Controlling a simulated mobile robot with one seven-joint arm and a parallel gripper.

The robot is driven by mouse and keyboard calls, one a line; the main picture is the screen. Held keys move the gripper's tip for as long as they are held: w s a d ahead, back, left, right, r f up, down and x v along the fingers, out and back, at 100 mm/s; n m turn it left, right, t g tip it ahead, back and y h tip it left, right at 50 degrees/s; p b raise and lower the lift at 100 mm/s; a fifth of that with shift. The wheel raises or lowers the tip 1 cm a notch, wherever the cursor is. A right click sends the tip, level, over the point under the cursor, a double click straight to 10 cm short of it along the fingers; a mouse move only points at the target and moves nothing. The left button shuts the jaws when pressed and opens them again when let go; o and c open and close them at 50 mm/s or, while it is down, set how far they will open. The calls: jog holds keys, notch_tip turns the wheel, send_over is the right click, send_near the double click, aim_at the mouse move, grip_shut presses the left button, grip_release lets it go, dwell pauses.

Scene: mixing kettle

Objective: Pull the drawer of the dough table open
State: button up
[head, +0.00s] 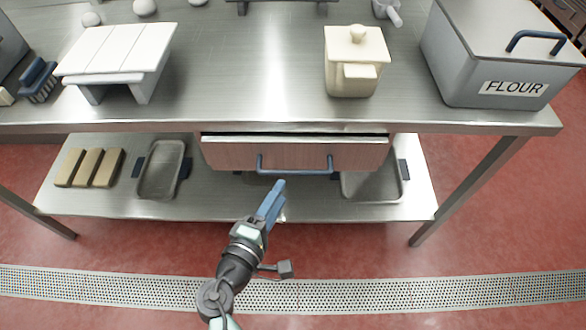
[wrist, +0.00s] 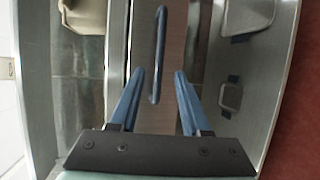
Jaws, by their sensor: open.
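The dough table (head: 240,100) has a steel top and a reddish-brown drawer (head: 220,155) under it. A gap shows along the drawer's top edge; I cannot tell if it stands slightly out. A blue bar handle (head: 295,172) runs across the drawer front. My gripper (head: 277,188) is just in front of and below the handle's left part in the head view. In the wrist view, the handle (wrist: 158,50) runs lengthwise, with its near end between the open blue fingers (wrist: 158,76) of my gripper. The fingers look empty and apart from the handle.
The lower shelf (head: 225,200) holds wooden blocks (head: 90,168) and metal trays (head: 162,172) (head: 375,186). On top stand a white slatted stand (head: 120,55), a cream canister (head: 355,65) and a grey flour bin (head: 500,65). Red floor is clear in front, with a drain grate (head: 400,293).

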aim_at(293, 171)
jog(key=x, duration=0.8)
jog(key=shift+w, duration=0.2)
grip_shut()
dwell(1.1)
